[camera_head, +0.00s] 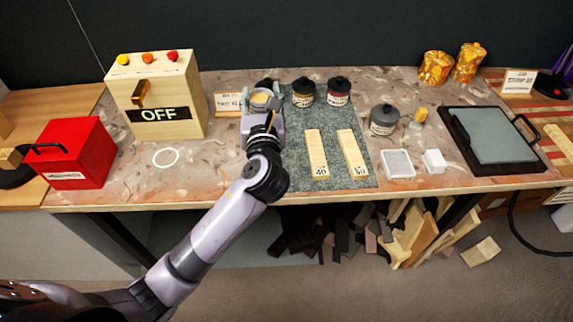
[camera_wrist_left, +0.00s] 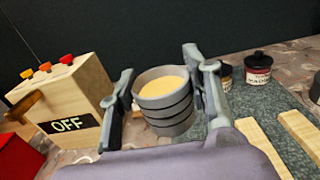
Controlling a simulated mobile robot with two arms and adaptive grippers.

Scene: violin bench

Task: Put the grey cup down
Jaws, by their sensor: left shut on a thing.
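My left gripper (camera_head: 262,104) is shut on the grey cup (camera_head: 260,98), near the back of the bench between the OFF box and the jars. In the left wrist view the grey cup (camera_wrist_left: 166,108) is ribbed, upright and holds a pale yellow content. The fingers of my left gripper (camera_wrist_left: 166,100) stand on both sides of it. The wrist hides the cup's base in the head view, so I cannot tell whether it touches the bench. My right gripper is not in view.
A wooden OFF box (camera_head: 157,98) and a red box (camera_head: 76,153) stand left. A white ring (camera_head: 166,158) marks clear bench. Lidded jars (camera_head: 338,92) and wooden strips (camera_head: 316,153) are on the grey mat (camera_head: 334,120). A grey jar (camera_head: 384,121) and black-framed plate (camera_head: 488,137) are further right.

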